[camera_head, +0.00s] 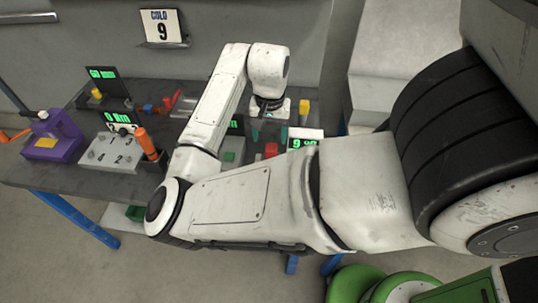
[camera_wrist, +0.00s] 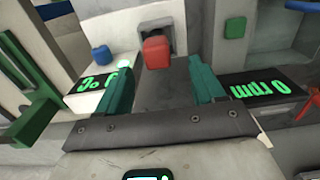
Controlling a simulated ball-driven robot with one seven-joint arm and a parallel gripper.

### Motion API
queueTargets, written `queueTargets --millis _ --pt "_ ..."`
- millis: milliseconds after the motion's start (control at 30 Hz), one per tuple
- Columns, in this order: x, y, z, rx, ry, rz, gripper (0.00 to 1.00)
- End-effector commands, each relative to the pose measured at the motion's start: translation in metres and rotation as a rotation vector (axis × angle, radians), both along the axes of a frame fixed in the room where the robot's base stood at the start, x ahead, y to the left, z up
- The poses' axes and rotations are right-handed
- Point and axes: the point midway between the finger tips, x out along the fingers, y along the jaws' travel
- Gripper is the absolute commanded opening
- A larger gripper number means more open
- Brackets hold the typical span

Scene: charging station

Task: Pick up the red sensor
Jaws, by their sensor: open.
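The red sensor, a small red block, sits in the wrist view (camera_wrist: 156,52) at a grey slotted holder, just beyond the fingertips. It also shows in the head view as a red block (camera_head: 271,150), just in front of the gripper and partly cut off by my arm. My gripper (camera_wrist: 161,68) has two teal fingers spread wide, with nothing held between them. In the wrist view the red sensor lines up with the gap between the fingers. In the head view my gripper (camera_head: 269,134) points down over the bench. I cannot tell whether the fingers reach beside the sensor.
A blue block (camera_wrist: 101,54) and a green block (camera_wrist: 235,27) flank the sensor. Lit displays stand at both sides, one reading rpm (camera_wrist: 262,88).

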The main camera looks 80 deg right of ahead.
Motion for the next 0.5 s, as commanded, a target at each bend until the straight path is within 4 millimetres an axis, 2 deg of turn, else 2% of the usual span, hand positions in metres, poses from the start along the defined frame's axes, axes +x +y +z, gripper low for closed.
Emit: queueTargets --millis 267,500 --pt "-0.001 0.0 -0.021 0.0 0.0 0.0 0.68" --pt "-0.003 0.0 -0.055 0.0 0.001 0.001 0.68"
